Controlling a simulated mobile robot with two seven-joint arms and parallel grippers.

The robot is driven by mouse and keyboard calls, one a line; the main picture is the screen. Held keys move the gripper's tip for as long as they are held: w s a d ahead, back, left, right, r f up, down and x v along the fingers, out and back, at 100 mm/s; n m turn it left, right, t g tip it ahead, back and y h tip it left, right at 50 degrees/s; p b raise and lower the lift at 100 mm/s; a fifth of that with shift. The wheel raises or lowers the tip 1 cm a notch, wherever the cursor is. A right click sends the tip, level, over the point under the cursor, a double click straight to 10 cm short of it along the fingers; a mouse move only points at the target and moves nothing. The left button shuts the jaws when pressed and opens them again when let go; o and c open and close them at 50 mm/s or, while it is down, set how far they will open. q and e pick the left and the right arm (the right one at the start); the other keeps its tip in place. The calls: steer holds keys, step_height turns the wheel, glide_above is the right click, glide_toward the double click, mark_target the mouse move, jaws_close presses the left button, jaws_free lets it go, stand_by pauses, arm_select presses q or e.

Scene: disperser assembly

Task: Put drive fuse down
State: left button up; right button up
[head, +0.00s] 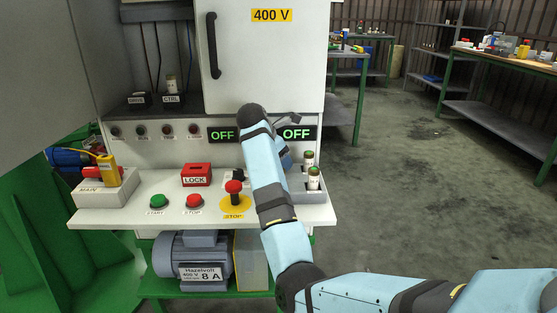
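Two white fuses with dark ends stand upright in a grey tray (297,187) at the right end of the white console shelf, a rear one (309,160) and a front one (314,178). Their markings are too small to read, so I cannot tell which is the drive fuse. In the cabinet, a black holder at the left (138,99) looks empty. The holder labelled CTRL (171,99) has a fuse (171,82) standing in it. My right arm reaches up in front of the console and bends beside the tray. Its fingers are mostly hidden behind the arm. My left gripper is out of view.
On the shelf are a red LOCK box (196,175), green START (157,201) and red STOP (193,201) buttons, a red-topped lever (234,188) and a MAIN switch (105,185). The cabinet door (262,60) closes off the upper right. Two OFF displays glow green. A motor (192,258) sits below.

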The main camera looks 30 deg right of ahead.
steer(key=shift+r, duration=0.3)
steer(key=p+v, duration=0.3)
steer(key=v, duration=0.4)
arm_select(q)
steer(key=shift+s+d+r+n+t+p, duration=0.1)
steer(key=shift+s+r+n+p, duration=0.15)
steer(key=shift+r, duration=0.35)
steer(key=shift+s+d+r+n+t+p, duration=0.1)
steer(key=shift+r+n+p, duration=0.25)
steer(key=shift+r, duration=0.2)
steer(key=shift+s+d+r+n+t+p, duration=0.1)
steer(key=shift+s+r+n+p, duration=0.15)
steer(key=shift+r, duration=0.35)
arm_select(e)
steer(key=shift+v, duration=2.4)
